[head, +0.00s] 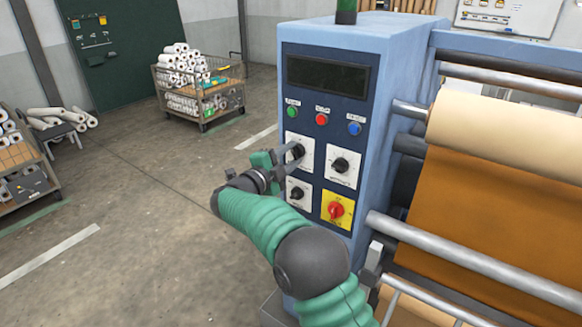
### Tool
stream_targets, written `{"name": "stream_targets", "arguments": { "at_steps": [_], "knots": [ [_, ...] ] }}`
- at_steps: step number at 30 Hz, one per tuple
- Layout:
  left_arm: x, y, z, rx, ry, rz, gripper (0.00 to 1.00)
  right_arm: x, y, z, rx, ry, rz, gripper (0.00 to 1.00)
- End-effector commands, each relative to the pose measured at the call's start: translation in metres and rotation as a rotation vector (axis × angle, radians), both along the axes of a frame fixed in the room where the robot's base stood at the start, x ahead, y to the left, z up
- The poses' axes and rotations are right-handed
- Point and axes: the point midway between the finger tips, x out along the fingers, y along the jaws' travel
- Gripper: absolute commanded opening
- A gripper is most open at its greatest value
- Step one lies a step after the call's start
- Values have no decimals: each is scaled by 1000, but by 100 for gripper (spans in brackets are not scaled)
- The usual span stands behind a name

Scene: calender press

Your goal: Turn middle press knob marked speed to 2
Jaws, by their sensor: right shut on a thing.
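The blue press cabinet has a panel with a black upper-left knob (298,151) on a white plate. Next to it on the right is a black upper-right knob (341,165), and below is a black lower-left knob (297,193). A red knob (336,210) sits on a yellow plate at lower right. The plate markings are too small to read, so I cannot tell which is speed. My right gripper (291,152) reaches in from below and is shut on the upper-left knob, partly covering its plate. My left gripper is out of view.
Above the knobs are green, red and blue buttons (322,119) and a dark display (328,76). Rollers with brown sheet (490,195) stand close on the right. Wire carts with rolls (205,88) stand behind left. The floor (140,185) left of the press is mostly clear.

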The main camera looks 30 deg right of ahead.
Motion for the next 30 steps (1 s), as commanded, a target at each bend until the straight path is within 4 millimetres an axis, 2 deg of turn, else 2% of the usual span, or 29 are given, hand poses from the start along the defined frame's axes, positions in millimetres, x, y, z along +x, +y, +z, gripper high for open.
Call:
{"name": "stream_targets", "arguments": {
  "at_steps": [1, 21, 30],
  "knots": [
    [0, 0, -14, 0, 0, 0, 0, 0, 1, -13, 26, -34, -2, 0],
    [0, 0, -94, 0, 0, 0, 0, 1, 1, -15, 270, -616, -5, 0],
    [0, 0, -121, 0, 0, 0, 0, 1, 1, -12, 364, -842, -6, 0]
  ]
}}
